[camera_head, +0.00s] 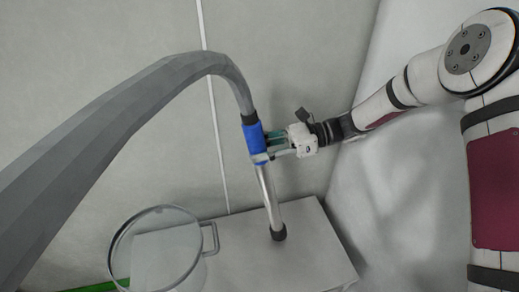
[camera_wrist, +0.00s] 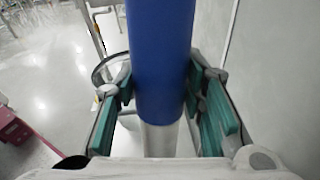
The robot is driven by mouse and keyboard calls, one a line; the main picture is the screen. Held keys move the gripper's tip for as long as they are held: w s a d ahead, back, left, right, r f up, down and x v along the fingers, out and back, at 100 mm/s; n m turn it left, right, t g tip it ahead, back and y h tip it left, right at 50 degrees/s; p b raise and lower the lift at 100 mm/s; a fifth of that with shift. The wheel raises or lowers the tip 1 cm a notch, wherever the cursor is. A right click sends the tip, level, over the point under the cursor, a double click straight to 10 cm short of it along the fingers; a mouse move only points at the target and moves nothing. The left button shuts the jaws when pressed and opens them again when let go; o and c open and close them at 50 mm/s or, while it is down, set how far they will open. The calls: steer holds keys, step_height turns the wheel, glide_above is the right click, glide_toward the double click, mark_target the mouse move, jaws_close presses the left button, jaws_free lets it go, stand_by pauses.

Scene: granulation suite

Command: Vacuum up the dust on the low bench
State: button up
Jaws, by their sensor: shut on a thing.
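My gripper (camera_head: 278,142) is shut on the blue grip of the vacuum wand (camera_head: 253,138). The wand has a silver tube and a dark nozzle tip (camera_head: 279,233), which is over or on the top of the low bench (camera_head: 312,245); I cannot tell if it touches. A thick grey hose (camera_head: 150,90) arches from the wand's top to the left edge. In the wrist view the blue grip (camera_wrist: 160,60) stands between the green-padded fingers (camera_wrist: 165,103). No dust can be made out on the bench top.
A round clear vessel with a metal rim (camera_head: 155,245) and a side handle is at the bench's left, in front of it in the picture. A green strip (camera_head: 95,287) shows at the lower left. Grey walls (camera_head: 290,60) stand behind and to the right.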

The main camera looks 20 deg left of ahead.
mark_target(259, 122)
step_height(259, 122, up, 8)
steer(key=p, duration=0.4)
steer(key=shift+s, duration=0.1)
stand_by(0.5)
